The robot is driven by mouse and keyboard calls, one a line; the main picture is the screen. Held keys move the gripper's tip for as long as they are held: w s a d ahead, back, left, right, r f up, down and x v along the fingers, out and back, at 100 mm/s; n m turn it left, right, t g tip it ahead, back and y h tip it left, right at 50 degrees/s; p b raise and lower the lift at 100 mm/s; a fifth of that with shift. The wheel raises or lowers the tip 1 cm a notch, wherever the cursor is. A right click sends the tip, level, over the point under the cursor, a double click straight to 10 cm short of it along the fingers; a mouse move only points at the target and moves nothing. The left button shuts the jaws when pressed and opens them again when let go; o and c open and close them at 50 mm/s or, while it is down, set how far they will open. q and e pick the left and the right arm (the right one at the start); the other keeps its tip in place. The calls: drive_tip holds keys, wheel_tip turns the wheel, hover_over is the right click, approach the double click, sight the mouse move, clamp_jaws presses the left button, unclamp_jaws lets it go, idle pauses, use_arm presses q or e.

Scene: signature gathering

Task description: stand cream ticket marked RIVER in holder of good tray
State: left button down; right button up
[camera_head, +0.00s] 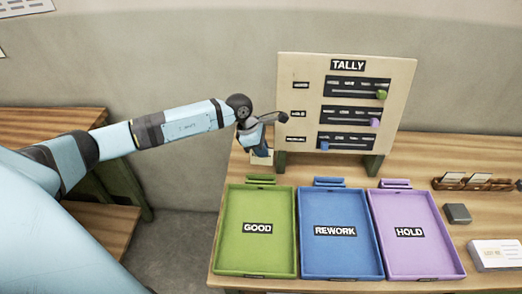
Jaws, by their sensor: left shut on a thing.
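My left gripper (260,146) is shut on a small cream ticket (262,158), which shows just below its fingers. The ticket's marking cannot be read from here. The green tray marked GOOD (231,245) lies at the left of the table, and its green holder (261,180) is at its back edge. The gripper and ticket show just behind and above this holder in the picture, with a small gap between. How high the ticket hangs is hard to tell. My right gripper is not in view.
The blue REWORK tray (340,255) and purple HOLD tray (418,255) stand to the right, each with a holder behind. A TALLY board (400,90) stands at the back. A wooden rack (450,184) with cream cards, a dark block (457,213) and a card stack (496,255) are at the right.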

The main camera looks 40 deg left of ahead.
use_arm(q)
drive_tip(key=shift+n, duration=0.4)
drive_tip(key=shift+w+a+f+b, duration=0.15)
drive_tip(key=shift+f+b, duration=0.9)
drive_tip(key=shift+f, duration=0.9)
drive_tip(key=shift+s+a+f+b, duration=0.1)
drive_tip(key=shift+f+b, duration=0.9)
drive_tip(key=shift+f, duration=0.95)
drive_tip(key=shift+w+f+b, duration=0.1)
drive_tip(key=shift+f+b, duration=0.9)
drive_tip(key=shift+f, duration=0.3)
drive_tip(key=c, duration=1.2)
unclamp_jaws()
drive_tip(key=b+v, duration=0.1)
drive_tip(key=v, duration=1.3)
drive_tip(key=shift+d, duration=0.15)
